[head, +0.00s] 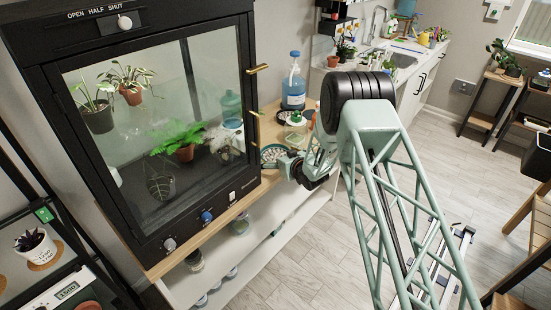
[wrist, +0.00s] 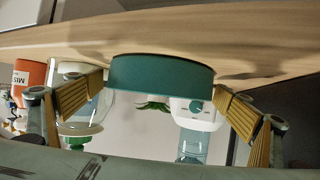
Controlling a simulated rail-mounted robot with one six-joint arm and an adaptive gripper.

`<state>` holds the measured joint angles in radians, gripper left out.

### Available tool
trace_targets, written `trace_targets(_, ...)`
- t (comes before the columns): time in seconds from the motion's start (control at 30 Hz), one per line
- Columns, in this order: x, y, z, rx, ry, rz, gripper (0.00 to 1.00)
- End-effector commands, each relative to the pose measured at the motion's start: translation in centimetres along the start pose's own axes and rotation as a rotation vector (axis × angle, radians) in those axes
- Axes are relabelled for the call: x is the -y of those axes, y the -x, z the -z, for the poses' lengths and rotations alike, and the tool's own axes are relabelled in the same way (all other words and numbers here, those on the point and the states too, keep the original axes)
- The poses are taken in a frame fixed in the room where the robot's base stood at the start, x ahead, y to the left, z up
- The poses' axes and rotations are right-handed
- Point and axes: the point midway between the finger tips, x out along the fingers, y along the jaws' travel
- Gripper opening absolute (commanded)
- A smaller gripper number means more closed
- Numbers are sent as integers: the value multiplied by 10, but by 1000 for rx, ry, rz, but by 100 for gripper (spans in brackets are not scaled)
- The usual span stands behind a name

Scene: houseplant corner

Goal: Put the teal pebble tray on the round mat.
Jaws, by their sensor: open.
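The teal pebble tray (wrist: 160,76) is round, with a plain dark teal wall. It rests on the wooden counter and lies between the spread fingers of my gripper (wrist: 158,92) in the wrist view, which is upside down. Small gaps seem to show at both sides, so the fingers look apart from it. In the head view the tray (head: 264,157) sits by the cabinet's right front corner, with my gripper (head: 288,163) at its front right. A round cork mat (head: 36,266) shows at lower left, under a potted succulent; I cannot tell whether it is the task's mat.
A black glass-fronted plant cabinet (head: 150,130) stands left of the tray. A blue bottle (head: 294,88) and a small green-topped container (head: 294,119) stand behind it. The wrist view shows an orange bottle (wrist: 30,73) and a glass jar (wrist: 84,110).

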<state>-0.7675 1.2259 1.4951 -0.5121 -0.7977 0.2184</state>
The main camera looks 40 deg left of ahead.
Motion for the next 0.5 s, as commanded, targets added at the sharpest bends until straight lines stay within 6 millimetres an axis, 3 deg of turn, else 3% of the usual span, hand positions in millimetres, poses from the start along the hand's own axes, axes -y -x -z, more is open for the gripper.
trace_targets(0.13, 0, 0, 0, 0, 0, 0, 96)
trace_targets(0.5, 0, 0, 1, -2, 0, 0, 62)
